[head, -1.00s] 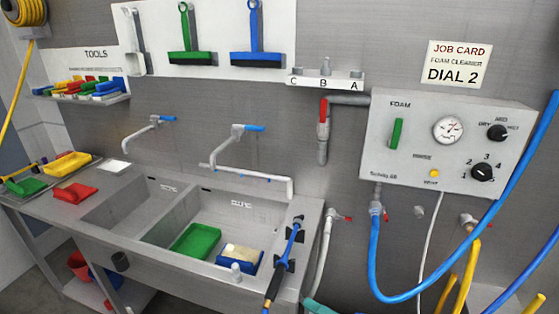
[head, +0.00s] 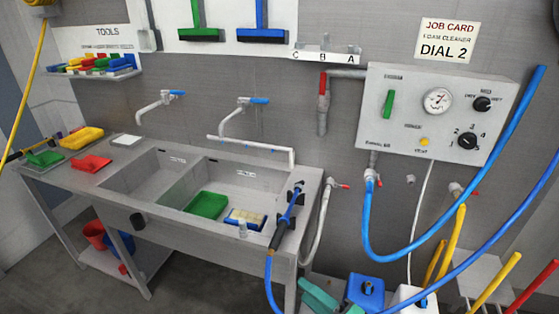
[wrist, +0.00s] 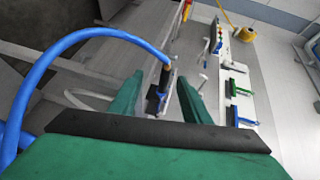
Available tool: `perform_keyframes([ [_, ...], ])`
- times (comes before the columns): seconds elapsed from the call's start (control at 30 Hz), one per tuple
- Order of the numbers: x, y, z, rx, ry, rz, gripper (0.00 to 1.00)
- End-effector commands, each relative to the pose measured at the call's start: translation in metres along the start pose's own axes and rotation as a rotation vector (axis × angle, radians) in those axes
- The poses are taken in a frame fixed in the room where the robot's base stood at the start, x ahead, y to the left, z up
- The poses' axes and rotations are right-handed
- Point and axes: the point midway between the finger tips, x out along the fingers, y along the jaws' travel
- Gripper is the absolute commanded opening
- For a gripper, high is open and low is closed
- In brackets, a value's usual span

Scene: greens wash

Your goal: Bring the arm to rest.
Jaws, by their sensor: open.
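My gripper (wrist: 160,88) shows in the wrist view as two green fingers standing apart, with nothing held between them. Beyond the gap, at some distance, the spray lance with its blue hose is in line with the fingers. In the head view a teal part (head: 319,296), which seems to be my gripper, shows at the bottom edge, below and right of the sink. The rest of my arm is mostly out of the head view.
The spray lance (head: 284,232) hangs at the right end of the sink bench (head: 312,186). A blue hose (wrist: 85,38) arches across the left of the wrist view. The foam panel (head: 440,148) is on the wall at right. Yellow and red handles rise at lower right.

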Motion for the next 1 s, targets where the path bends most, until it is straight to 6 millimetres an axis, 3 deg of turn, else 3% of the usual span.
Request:
perform_keyframes([
  [0.27, 0.025, 0.031, 0.018, 0.022, 0.109, 0.02, 0.43],
  [0.57, 0.043, 0.097, 0.067, -0.007, 0.313, 0.138, 0.43],
  [0.77, 0.026, 0.14, 0.11, -0.105, 0.434, 0.273, 0.43],
  [1.0, -0.02, 0.17, 0.163, -0.314, 0.527, 0.444, 0.43],
])
